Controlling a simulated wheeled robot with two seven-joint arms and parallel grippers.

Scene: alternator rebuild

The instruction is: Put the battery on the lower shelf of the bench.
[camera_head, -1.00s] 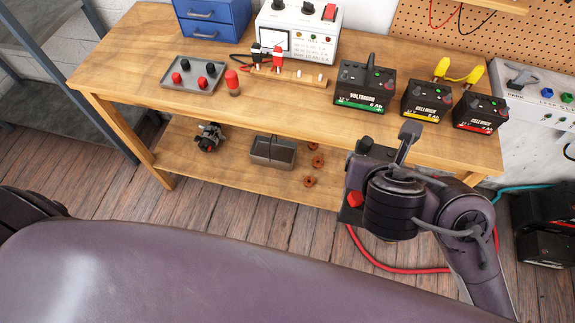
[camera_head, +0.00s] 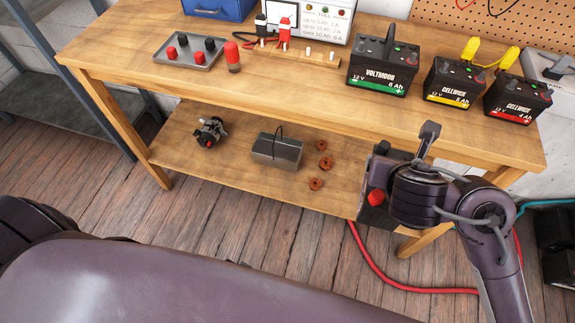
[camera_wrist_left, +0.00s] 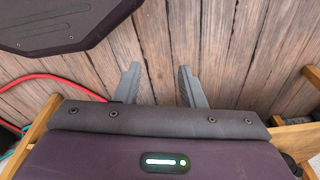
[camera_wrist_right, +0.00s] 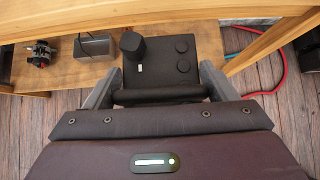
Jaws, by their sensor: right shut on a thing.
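My right gripper (camera_wrist_right: 160,88) is shut on a dark battery (camera_wrist_right: 158,68), which has a black cap and round plugs on top. In the head view this battery (camera_head: 372,212) shows a red cap and is partly hidden by my right gripper. It appears in front of the right end of the bench's lower shelf (camera_head: 180,155); whether it touches the shelf I cannot tell. The wooden bench (camera_head: 300,98) stands ahead. My left gripper (camera_wrist_left: 158,86) is open and empty over the floor in the left wrist view; the head view does not show its fingers.
The shelf holds an alternator-like part (camera_head: 210,132), a grey box (camera_head: 277,151) and copper-coloured rings (camera_head: 325,163). Its front right looks partly clear. On the benchtop stand green-striped (camera_head: 383,70), yellow-striped (camera_head: 452,85) and red-striped (camera_head: 516,100) batteries. A red cable (camera_head: 375,265) lies on the floor.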

